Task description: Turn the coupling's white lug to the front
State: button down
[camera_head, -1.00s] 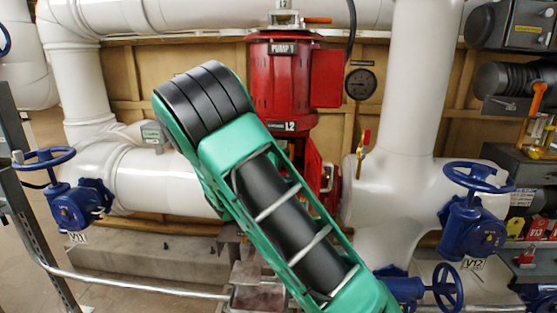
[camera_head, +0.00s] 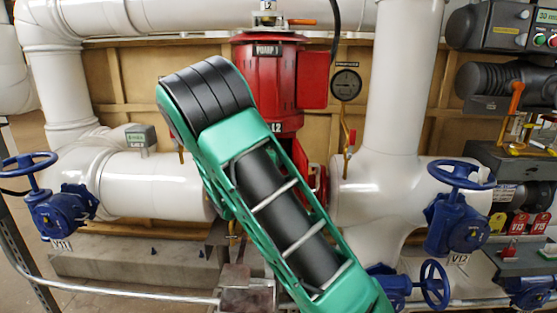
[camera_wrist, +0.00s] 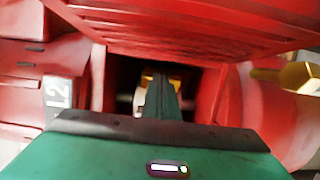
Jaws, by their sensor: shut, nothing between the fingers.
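In the wrist view, my gripper (camera_wrist: 164,92) is shut and empty, its dark fingers pointing into the dark opening of the red pump frame (camera_wrist: 98,80). Just beyond the fingertips, a small brass-coloured and pale grey part (camera_wrist: 139,102) shows inside the opening. In the head view, the red pump (camera_head: 268,85) marked PUMP 1 and L2 stands behind my green arm, which hides the gripper and the coupling.
The red frame walls lie close on both sides of my fingers. A brass fitting (camera_wrist: 298,76) is at the right in the wrist view. Blue handwheel valves stand left (camera_head: 62,205) and right (camera_head: 458,215) in the head view. A metal rail (camera_head: 120,292) crosses low in front.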

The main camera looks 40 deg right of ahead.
jog(key=a, duration=0.3)
jog(key=shift+s+a+f, duration=0.1)
jog(key=shift+s+a, duration=0.25)
jog(key=shift+s, duration=0.05)
jog(key=s+a, duration=0.5)
jog(key=s, duration=0.4)
jog(key=w+a+f+n+g+h, duration=0.3)
jog(key=w+a+n+g, duration=0.4)
jog(key=n, duration=0.6)
jog(key=shift+t, duration=0.3)
jog(key=x, duration=1.5)
jog(key=shift+w+d, duration=0.2)
jog(key=shift+w, duration=0.1)
jog(key=shift+d, duration=0.1)
jog(key=shift+d, duration=0.9)
